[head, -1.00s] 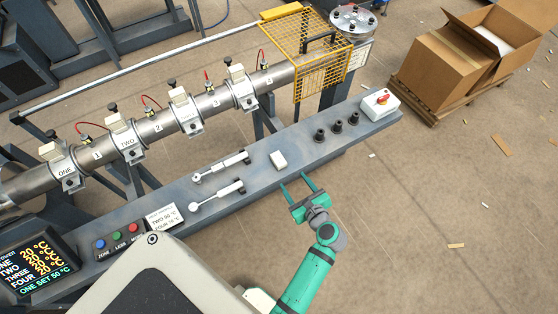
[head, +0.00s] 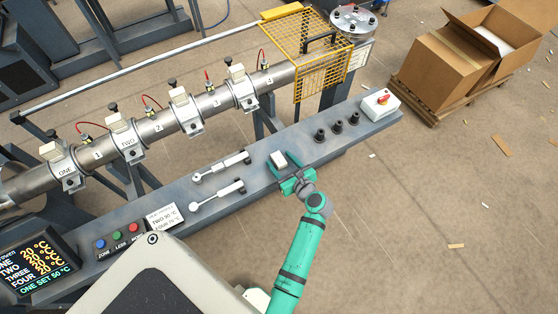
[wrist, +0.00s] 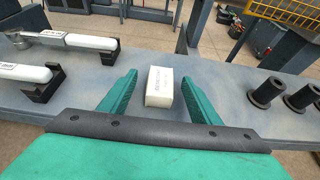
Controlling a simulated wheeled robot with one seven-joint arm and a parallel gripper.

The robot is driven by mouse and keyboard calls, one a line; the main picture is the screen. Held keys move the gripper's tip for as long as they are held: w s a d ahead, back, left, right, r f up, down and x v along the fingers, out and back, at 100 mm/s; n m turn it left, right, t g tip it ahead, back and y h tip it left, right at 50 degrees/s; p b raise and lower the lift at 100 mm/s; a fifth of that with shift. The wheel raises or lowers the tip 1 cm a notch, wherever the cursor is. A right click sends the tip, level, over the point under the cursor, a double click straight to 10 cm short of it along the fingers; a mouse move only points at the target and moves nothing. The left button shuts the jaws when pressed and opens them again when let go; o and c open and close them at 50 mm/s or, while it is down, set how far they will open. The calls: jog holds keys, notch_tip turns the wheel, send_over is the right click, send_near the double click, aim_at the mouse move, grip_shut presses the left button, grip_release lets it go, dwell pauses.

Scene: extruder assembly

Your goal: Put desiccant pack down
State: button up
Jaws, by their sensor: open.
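The desiccant pack (head: 278,160) is a small white block resting on the grey bench top (head: 252,193). In the wrist view the pack (wrist: 159,88) shows printed lettering on its top and sits between my two green fingers, with a gap on each side. My gripper (head: 282,165) is open around the pack at bench height. Neither finger appears to touch it in the wrist view.
Two white-handled tools (head: 218,168) (head: 215,195) lie in black holders left of the pack. Several black cylindrical pieces (head: 337,127) and a white box with a red knob (head: 380,103) stand to the right. The heated barrel (head: 205,105) runs behind.

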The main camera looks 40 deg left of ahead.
jog(key=shift+x, duration=1.05)
jog(key=c, duration=1.2)
